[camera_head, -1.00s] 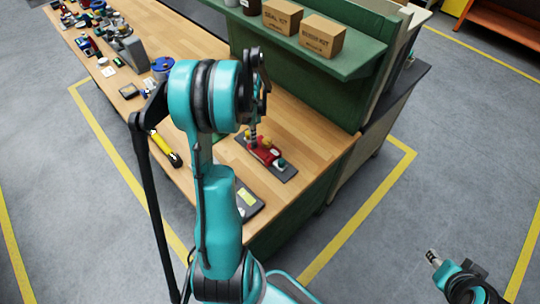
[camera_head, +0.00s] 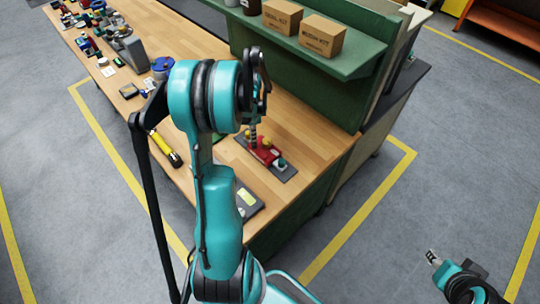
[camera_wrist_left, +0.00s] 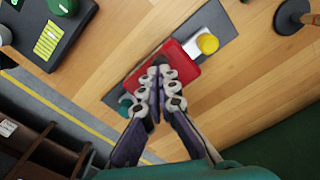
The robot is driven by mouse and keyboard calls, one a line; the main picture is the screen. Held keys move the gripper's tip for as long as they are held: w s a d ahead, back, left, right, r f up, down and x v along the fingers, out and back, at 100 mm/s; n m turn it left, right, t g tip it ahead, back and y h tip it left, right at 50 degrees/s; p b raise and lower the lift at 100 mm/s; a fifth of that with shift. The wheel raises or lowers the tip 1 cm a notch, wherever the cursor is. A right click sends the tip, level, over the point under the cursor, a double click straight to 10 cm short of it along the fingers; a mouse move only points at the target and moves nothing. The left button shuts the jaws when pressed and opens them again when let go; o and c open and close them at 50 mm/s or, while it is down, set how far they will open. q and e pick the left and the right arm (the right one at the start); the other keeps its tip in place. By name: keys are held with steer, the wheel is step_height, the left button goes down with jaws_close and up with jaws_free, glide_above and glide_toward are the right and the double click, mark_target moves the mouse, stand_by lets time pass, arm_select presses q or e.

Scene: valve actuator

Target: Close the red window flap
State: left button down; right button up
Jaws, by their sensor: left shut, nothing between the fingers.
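The red window flap (camera_head: 267,154) is part of a small device on a dark base plate (camera_head: 288,174) on the wooden workbench. In the left wrist view the flap (camera_wrist_left: 183,62) is a red panel, with a white part carrying a yellow knob (camera_wrist_left: 208,44) at its upper right and a green knob (camera_wrist_left: 126,104) at its lower left. My left gripper (camera_wrist_left: 161,72) is shut and empty, its fingertips over the flap and hiding part of it. I cannot tell whether they touch. In the head view my left gripper (camera_head: 253,143) points down at the device. My right gripper (camera_head: 432,257) is away from the bench at lower right.
A dark box with a yellow label (camera_head: 246,198) lies near the bench's front edge, left of the device. A yellow tool (camera_head: 165,149) and several small items lie further left. A green shelf (camera_head: 350,62) with cartons stands behind. Bare wood (camera_head: 310,125) lies behind the device.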

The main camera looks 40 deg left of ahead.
mark_target(254, 143)
arm_select(q)
steer(key=shift+f, duration=0.15)
steer(key=shift+f+b, duration=0.9)
steer(key=shift+r, duration=0.15)
steer(key=shift+r+p, duration=2.35)
steer(key=shift+r, duration=1.1)
steer(key=shift+d, duration=0.15)
